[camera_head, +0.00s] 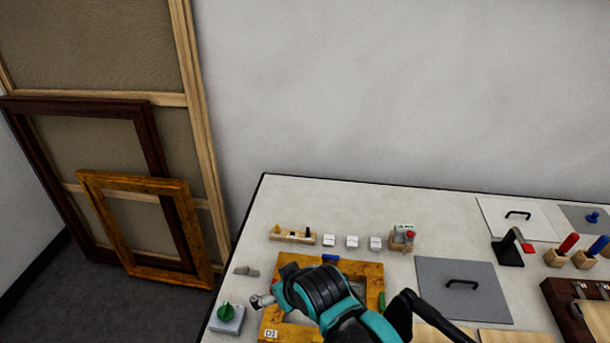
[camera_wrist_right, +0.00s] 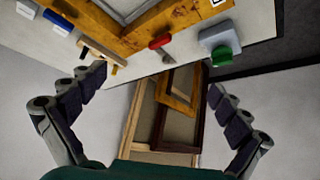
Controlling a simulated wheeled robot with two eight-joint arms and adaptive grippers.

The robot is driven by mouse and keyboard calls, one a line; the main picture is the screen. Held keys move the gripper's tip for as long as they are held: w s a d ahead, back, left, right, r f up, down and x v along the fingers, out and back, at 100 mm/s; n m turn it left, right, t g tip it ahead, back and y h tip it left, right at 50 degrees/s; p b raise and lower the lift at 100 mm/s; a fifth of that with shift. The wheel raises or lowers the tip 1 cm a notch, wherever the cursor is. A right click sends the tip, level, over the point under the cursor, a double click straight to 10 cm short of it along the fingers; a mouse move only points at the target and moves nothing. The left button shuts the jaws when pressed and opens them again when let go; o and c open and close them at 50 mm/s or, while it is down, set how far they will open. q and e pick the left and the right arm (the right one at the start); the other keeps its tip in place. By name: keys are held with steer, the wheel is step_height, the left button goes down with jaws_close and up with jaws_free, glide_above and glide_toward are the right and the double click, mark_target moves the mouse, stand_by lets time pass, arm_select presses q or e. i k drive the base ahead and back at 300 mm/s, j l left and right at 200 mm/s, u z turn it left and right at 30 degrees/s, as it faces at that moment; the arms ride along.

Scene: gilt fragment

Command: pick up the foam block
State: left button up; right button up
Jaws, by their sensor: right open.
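I cannot tell for sure which thing is the foam block. Three small white blocks, left (camera_head: 329,241), middle (camera_head: 351,242) and right (camera_head: 375,243), stand in a row on the table; white blocks also show in the right wrist view (camera_wrist_right: 60,22). My right gripper (camera_wrist_right: 158,80) is open with nothing between its fingers. In the head view it hangs over the left part of a gilt frame (camera_head: 372,273), left of and nearer than the white blocks, and hides part of the frame. My left gripper is not in view.
Blue (camera_head: 330,258), green (camera_head: 382,300) and red (camera_wrist_right: 160,42) pieces are at the gilt frame's sides. A wooden rack (camera_head: 292,238), grey piece (camera_head: 246,271) and green-knobbed box (camera_head: 227,318) are nearby. A grey handled panel (camera_head: 462,289) lies right. Large frames (camera_head: 185,225) lean left.

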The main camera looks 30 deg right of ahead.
mark_target(375, 243)
steer(key=z, duration=1.75)
steer(key=i+l+u, duration=0.2)
steer(key=l, duration=0.15)
steer(key=i+l+u, duration=0.2)
steer(key=l, duration=0.15)
